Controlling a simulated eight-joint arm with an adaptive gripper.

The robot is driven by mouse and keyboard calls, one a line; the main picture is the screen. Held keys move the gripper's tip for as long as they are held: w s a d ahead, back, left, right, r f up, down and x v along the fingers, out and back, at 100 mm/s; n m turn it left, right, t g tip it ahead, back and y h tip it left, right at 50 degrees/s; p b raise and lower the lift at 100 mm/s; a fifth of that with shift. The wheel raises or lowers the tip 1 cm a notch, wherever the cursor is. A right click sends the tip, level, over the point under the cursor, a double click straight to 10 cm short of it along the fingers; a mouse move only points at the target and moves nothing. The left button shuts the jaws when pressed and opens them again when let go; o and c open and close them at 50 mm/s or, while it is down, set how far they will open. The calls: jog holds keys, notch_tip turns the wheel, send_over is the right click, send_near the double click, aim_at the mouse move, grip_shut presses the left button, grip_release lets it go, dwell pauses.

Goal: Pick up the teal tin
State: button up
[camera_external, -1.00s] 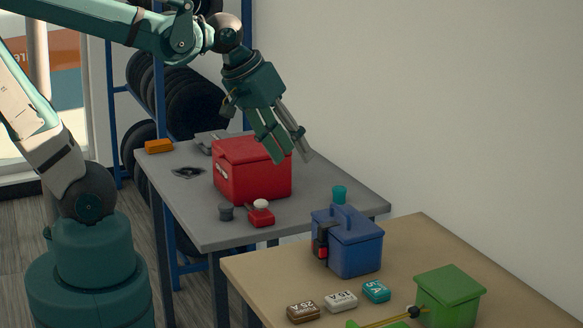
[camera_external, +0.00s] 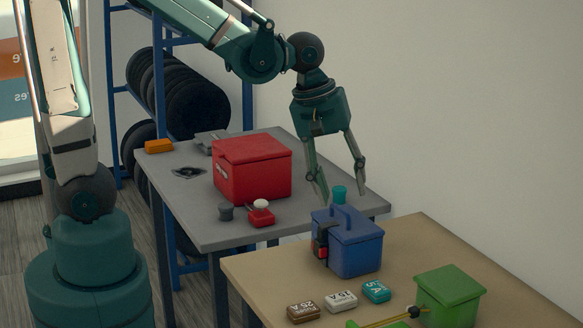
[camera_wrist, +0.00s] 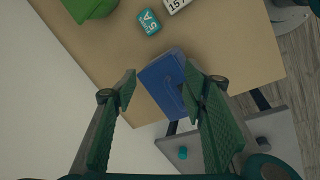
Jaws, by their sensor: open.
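The teal tin (camera_external: 377,292), a small flat box with a white 5A label, lies on the tan table beside a white tin (camera_external: 341,301). In the wrist view the teal tin (camera_wrist: 149,21) is at the top, beyond the fingertips. My gripper (camera_external: 342,182) is open and empty, above and behind the blue box in the external view, well apart from the tin. In the wrist view my gripper (camera_wrist: 162,78) has its fingers spread wide, with the blue box showing between and beyond them.
The blue lidded box (camera_external: 352,250) stands on the tan table (camera_external: 420,240) behind the tins. A brown tin (camera_external: 303,311) and a green box (camera_external: 450,296) flank them. The grey table (camera_external: 195,215) holds a red box (camera_external: 250,168) and a teal cylinder (camera_external: 339,193).

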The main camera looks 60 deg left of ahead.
aim_at(379, 289)
jog(key=w+d+f+n+g, duration=0.1)
jog(key=d+f+n, duration=0.1)
jog(key=d+f, duration=0.1)
jog(key=w+d+f+n+g, duration=0.1)
jog(key=d+f+n, duration=0.1)
jog(key=f, duration=0.3)
jog(key=w+d+f+n+g, duration=0.1)
jog(key=w+d+f+n, duration=0.1)
jog(key=d+f+n, duration=0.1)
jog(key=shift+w+d+f, duration=0.1)
jog(key=shift+d+f, duration=0.5)
jog(key=shift+f, duration=0.1)
jog(key=shift+d+f, duration=0.15)
jog(key=shift+f, duration=1.15)
jog(key=shift+d+f+b, duration=0.15)
jog(key=shift+f, duration=1.15)
jog(key=shift+d+f+b, duration=0.15)
jog(key=shift+f, duration=1.15)
jog(key=shift+c, duration=0.4)
jog(key=c, duration=0.9)
